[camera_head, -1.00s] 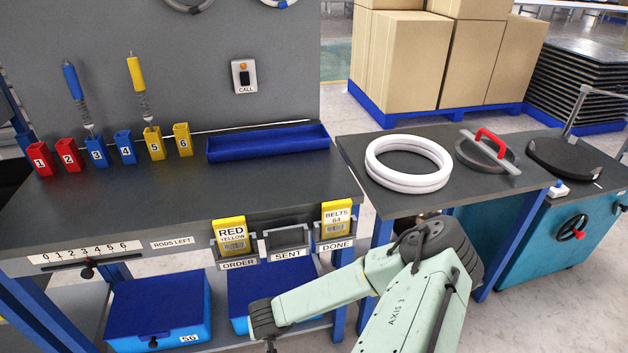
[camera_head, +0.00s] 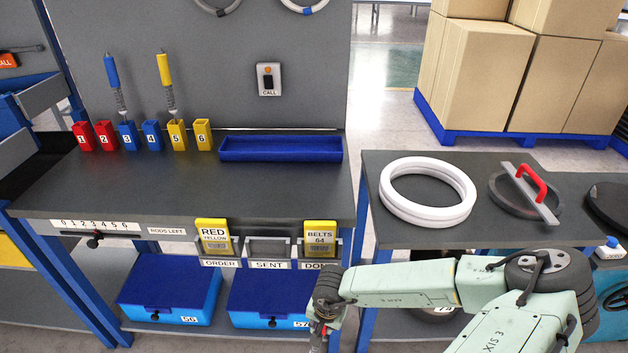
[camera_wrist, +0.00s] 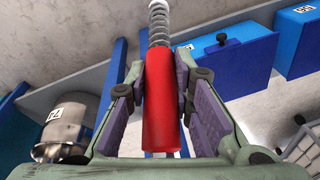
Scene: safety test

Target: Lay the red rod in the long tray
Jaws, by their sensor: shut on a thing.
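The red rod (camera_wrist: 162,108) is in my gripper (camera_wrist: 162,95) in the wrist view. The red grip is between the two fingers, and a grey spring coil extends beyond it. In the head view my arm reaches down in front of the bench, and the fingers and rod are cut off at the bottom edge. The long tray (camera_head: 281,155) is blue and lies at the back right of the bench, empty as far as I see. My gripper is well below and in front of it.
Numbered red, blue and yellow holders stand left of the tray; a blue rod (camera_head: 115,84) and a yellow rod (camera_head: 166,83) stand in two. Order cards (camera_head: 212,236) hang at the bench front. White rings (camera_head: 427,193) lie on the right table. The bench middle is clear.

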